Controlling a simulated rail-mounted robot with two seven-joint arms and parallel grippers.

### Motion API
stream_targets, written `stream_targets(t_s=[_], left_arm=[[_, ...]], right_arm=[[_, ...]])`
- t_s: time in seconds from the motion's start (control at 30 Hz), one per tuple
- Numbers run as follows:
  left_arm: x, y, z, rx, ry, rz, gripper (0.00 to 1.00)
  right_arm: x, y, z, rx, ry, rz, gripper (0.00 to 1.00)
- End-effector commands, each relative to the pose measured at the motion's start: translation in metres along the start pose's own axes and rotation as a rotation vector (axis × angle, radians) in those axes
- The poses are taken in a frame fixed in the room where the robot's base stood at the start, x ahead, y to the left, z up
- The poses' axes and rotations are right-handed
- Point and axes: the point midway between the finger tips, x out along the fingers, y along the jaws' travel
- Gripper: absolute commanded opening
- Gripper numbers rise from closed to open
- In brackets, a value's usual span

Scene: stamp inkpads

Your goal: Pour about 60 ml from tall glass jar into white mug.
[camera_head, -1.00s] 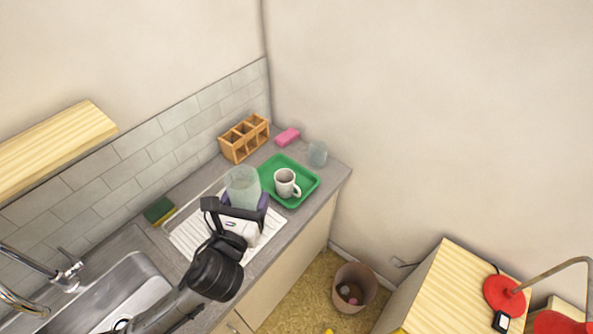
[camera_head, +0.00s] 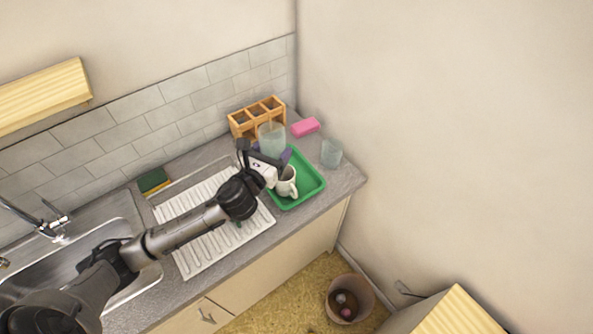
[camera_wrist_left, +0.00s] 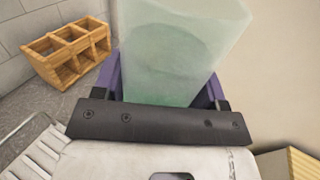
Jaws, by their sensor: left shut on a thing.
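The tall glass jar (camera_head: 271,137) is pale green and see-through. My left gripper (camera_head: 272,158) is shut on it and holds it above the back left side of the green tray. In the left wrist view the jar (camera_wrist_left: 180,55) stands between the purple fingers, its top out of frame. It looks close to upright; its liquid level is hard to tell. The white mug (camera_head: 287,183) stands upright on the green tray (camera_head: 309,190), just in front of the gripper, which partly covers it. The mug is not in the wrist view. My right gripper is not in view.
A wooden compartment box (camera_head: 257,112) stands behind the jar. A pink block (camera_head: 305,127) and a short glass (camera_head: 331,153) are at the back right. A white drainboard (camera_head: 205,237), a sponge (camera_head: 153,180) and the sink (camera_head: 100,262) lie to the left.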

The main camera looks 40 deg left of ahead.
Motion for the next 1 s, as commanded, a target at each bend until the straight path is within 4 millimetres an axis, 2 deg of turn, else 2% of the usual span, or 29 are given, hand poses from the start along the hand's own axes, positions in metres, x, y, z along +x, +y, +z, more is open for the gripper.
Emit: stream_targets(t_s=[0.03, 0.2, 0.4, 0.7, 1.0], left_arm=[[0.006, 0.016, -0.011, 0.009, -0.001, 0.003, 0.28], [0.023, 0.059, -0.035, 0.01, 0.001, -0.029, 0.28], [0.035, 0.093, -0.056, 0.006, 0.001, -0.109, 0.28], [0.04, 0.111, -0.07, 0.001, -0.001, -0.184, 0.28], [0.041, 0.115, -0.073, 0.0, -0.001, -0.203, 0.28]], right_arm=[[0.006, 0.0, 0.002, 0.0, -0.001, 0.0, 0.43], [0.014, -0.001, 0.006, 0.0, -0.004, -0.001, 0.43], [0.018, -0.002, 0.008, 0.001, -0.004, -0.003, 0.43], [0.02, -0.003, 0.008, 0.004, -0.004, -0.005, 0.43], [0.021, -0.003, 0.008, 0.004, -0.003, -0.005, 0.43]])
